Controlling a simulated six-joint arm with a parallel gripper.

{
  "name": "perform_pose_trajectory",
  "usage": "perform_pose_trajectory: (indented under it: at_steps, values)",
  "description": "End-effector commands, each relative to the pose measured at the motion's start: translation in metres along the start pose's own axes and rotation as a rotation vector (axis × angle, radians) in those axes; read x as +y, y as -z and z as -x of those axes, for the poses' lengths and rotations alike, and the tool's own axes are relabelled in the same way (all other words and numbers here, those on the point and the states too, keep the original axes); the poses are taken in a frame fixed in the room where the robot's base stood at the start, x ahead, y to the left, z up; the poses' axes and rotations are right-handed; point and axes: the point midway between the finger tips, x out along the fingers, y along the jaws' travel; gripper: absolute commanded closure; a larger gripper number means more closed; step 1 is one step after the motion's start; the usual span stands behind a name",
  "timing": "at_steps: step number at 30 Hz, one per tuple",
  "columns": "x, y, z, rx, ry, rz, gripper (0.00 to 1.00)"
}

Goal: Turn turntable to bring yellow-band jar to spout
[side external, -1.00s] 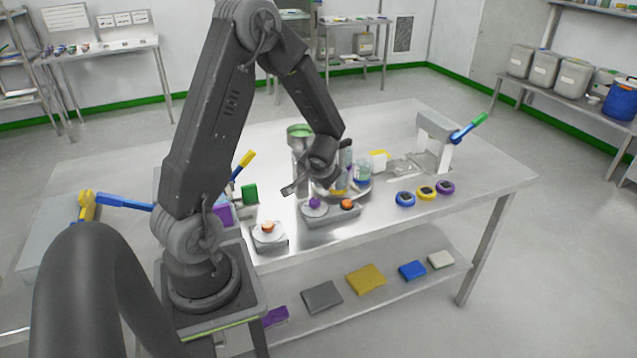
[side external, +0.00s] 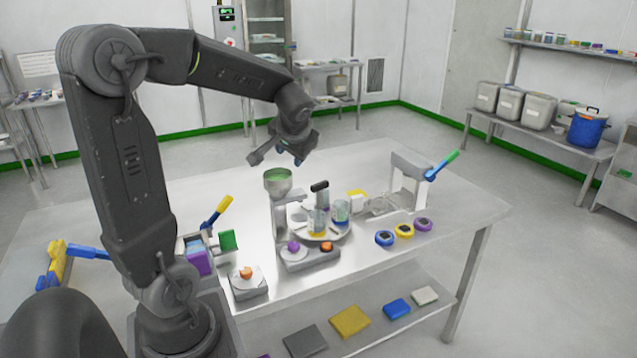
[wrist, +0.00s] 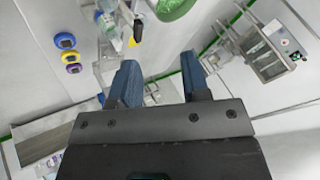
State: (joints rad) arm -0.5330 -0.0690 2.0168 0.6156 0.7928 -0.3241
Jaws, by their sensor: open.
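The turntable (side external: 336,236) is a round pale plate on the steel bench, carrying several small jars. A black handle (side external: 319,186) stands up behind the jars. My gripper (side external: 277,157) is open and empty above the hopper, apart from everything. In the wrist view, its blue fingers (wrist: 160,82) are spread, with the green hopper (wrist: 173,8) at the top edge.
Blue, yellow and purple round timers (side external: 404,231) lie to the right. A press with a green-tipped lever (side external: 410,165) stands behind them.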

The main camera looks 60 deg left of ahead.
Motion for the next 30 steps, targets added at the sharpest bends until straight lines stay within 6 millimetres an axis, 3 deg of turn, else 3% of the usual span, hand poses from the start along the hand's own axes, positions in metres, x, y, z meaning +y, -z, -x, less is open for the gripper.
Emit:
perform_pose_trajectory:
  at_steps: [2,11,17,20,30]
  values:
    - [-0.013,0.013,0.024,0.007,0.002,0.005,0.57]
    - [-0.012,0.02,0.011,-0.075,-0.059,0.443,0.57]
    - [-0.012,0.029,0.001,-0.158,-0.096,0.847,0.57]
    - [-0.013,0.037,-0.005,-0.223,-0.115,1.133,0.57]
    - [-0.028,0.074,-0.03,-0.589,-0.085,2.314,0.57]
